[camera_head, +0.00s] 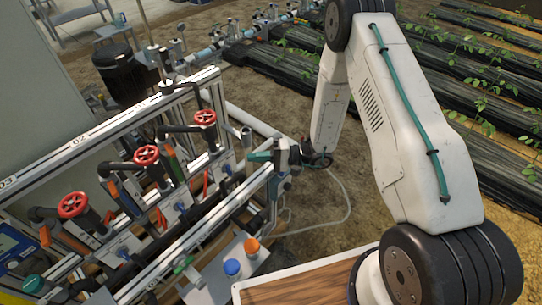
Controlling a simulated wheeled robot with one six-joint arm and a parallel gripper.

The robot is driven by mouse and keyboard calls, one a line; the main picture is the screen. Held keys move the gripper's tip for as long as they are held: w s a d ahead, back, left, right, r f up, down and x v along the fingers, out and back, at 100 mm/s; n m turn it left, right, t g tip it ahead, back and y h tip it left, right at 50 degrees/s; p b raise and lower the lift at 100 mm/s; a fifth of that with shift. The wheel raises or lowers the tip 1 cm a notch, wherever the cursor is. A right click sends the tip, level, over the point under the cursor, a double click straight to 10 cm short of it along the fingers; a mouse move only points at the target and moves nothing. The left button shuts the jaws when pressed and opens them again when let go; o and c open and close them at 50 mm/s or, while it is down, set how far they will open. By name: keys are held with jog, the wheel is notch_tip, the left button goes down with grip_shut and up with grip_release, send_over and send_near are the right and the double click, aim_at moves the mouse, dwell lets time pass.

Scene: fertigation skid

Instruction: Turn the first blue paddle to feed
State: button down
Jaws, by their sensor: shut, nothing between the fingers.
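The skid (120,135) carries a row of valves along its frame. Small blue paddles show low on it: one at the front left (122,253), one in the middle (180,207) and one farther back (227,169). They are tiny here, and I cannot tell their exact angles or read feed markings beside them. My gripper (272,157) is at the end of my forearm, by the right end of the skid, to the right of the farthest blue paddle. It is shut and empty. Its fingertips are small and partly merge with the fittings behind.
Red handwheels (146,155) and several orange and red levers (163,217) crowd the skid. A front rail with a green handle (183,265) runs before the paddles. Blue (232,268) and orange (251,245) caps stand near a wooden top (300,287). Bare soil lies to the right.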

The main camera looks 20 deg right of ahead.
aim_at(229, 165)
jog(key=a, duration=0.1)
jog(key=s+a, duration=0.1)
jog(key=a, duration=0.3)
jog(key=shift+s, duration=0.4)
